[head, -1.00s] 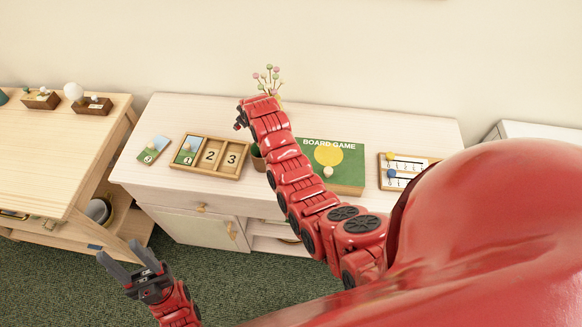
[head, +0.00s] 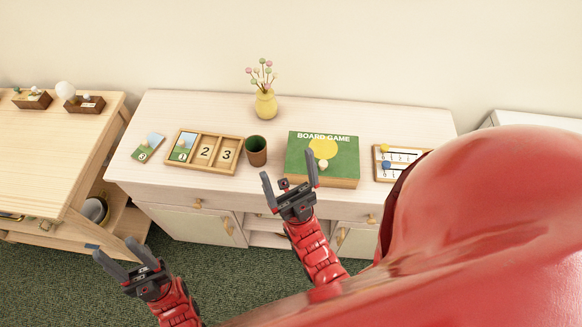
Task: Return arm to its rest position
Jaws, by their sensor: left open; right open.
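My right gripper (head: 290,182) is open and empty. It is in front of the green board game box (head: 343,168) and overlaps its lower left part in the head view. My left gripper (head: 118,256) is open and empty, low at the left over the dark green carpet, in front of the white cabinet (head: 275,195). Both arms come up from the bottom of the view with the fingers pointing away from me. I cannot tell whether the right fingers touch the box or the cabinet edge.
On the cabinet stand a numbered wooden tray (head: 229,142) with a picture card in its first slot, a loose card (head: 148,147), a brown cup (head: 256,151), a yellow vase (head: 266,105) and a bead frame (head: 398,160). A wooden table (head: 62,150) stands at the left.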

